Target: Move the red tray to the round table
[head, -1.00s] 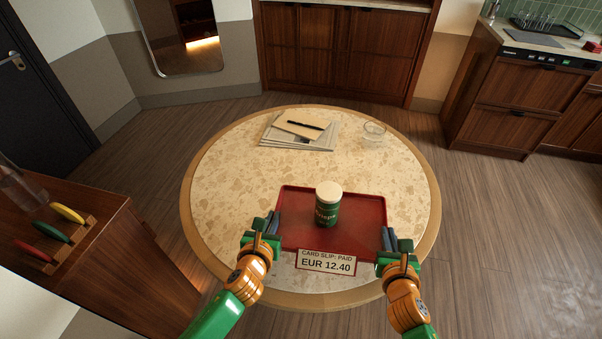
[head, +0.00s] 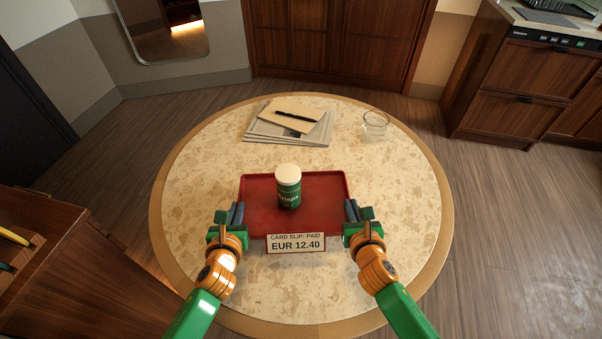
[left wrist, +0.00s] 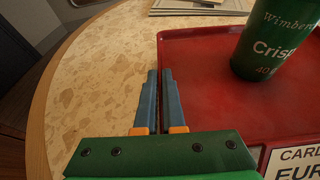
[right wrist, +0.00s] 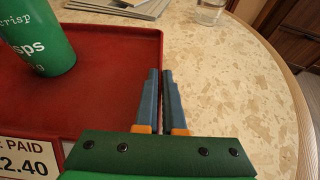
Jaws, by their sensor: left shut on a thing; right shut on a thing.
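The red tray (head: 325,205) is over the round table (head: 390,200), within its outline. I cannot tell whether it touches the tabletop. A green crisps can (head: 289,190) with a pale lid stands upright on the tray, left of its middle. A card slip sign (head: 296,243) reading "EUR 12.40" is at the tray's front edge. My left gripper (head: 237,214) is shut on the tray's left rim, also seen in the left wrist view (left wrist: 158,100). My right gripper (head: 352,211) is shut on the right rim, also seen in the right wrist view (right wrist: 160,100).
Newspapers (head: 262,132) with an envelope and a black pen (head: 296,117) lie at the table's back. A clear glass (head: 375,123) stands at the back right. A wooden cabinet (head: 75,270) is at the left. The tabletop around the tray is bare.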

